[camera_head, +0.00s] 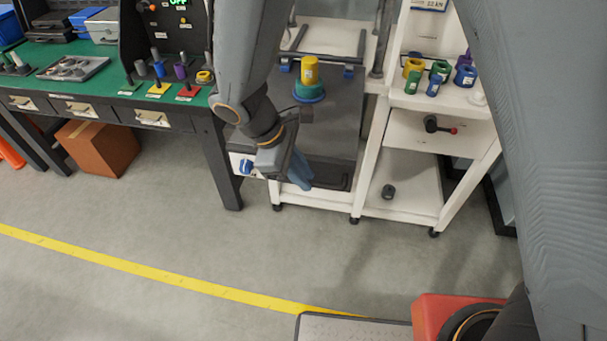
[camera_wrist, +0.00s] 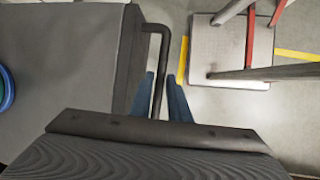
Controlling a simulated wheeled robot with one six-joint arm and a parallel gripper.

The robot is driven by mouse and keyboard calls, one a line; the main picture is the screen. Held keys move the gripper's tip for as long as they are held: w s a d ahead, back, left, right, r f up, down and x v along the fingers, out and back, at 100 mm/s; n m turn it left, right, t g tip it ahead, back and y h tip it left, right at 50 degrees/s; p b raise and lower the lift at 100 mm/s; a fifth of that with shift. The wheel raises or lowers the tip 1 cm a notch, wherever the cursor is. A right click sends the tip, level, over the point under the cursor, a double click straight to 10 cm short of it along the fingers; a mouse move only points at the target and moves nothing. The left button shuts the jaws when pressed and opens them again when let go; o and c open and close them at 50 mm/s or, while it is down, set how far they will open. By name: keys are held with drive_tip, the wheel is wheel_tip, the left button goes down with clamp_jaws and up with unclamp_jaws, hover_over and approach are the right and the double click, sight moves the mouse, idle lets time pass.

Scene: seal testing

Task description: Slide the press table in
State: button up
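The press table (camera_head: 339,119) is a dark grey sliding plate on a white stand. It carries a green and yellow part (camera_head: 309,78) on a blue round base. The plate's dark bar handle (camera_head: 338,187) is at its front edge. My gripper (camera_head: 301,171) is at the left part of this handle. The table top (camera_wrist: 65,70) is to the left there, with a blue rim at the edge.
A green workbench (camera_head: 110,62) with drawers stands at left, a brown box (camera_head: 97,147) beneath it. A white shelf unit (camera_head: 440,130) with coloured rings stands right of the press. The floor in front is clear, with a yellow line (camera_head: 150,273).

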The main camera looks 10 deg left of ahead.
clamp_jaws()
drive_tip(key=shift+w, duration=0.15)
